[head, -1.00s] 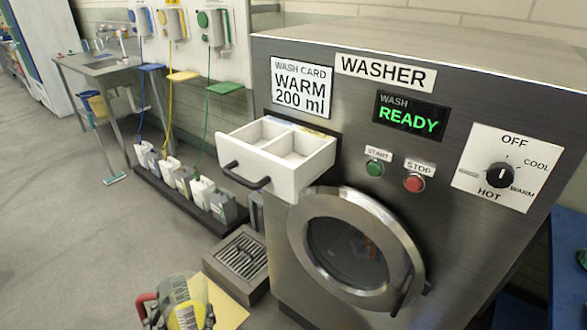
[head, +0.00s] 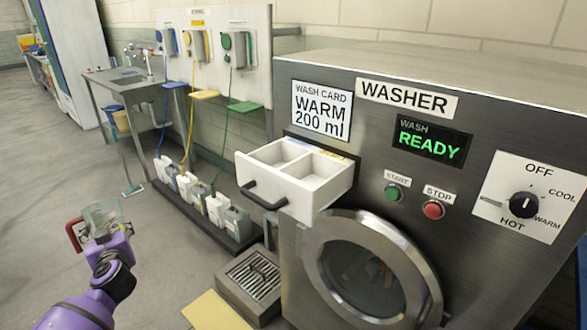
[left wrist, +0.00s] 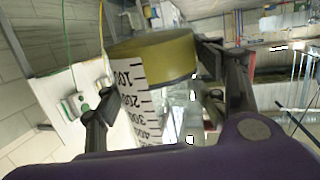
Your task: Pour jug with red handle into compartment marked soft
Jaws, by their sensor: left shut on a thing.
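The clear jug with the red handle (head: 75,234) is held up at the left of the head view, in front of the washer and to the left of its drawer. In the left wrist view the jug (left wrist: 140,105) shows a printed scale and a band of yellow liquid (left wrist: 155,58). My left gripper (head: 108,240) is shut on the jug; its fingers lie on both sides of it in the left wrist view. The white drawer (head: 285,201) is pulled out and has two compartments. No "soft" marking is readable on it. My right gripper is not in view.
The steel washer (head: 300,240) has a round door below the drawer, a READY display and a card reading WARM 200 ml. A floor grate (head: 252,280) and a yellow mat (head: 215,312) lie below. Several bottles stand along the wall.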

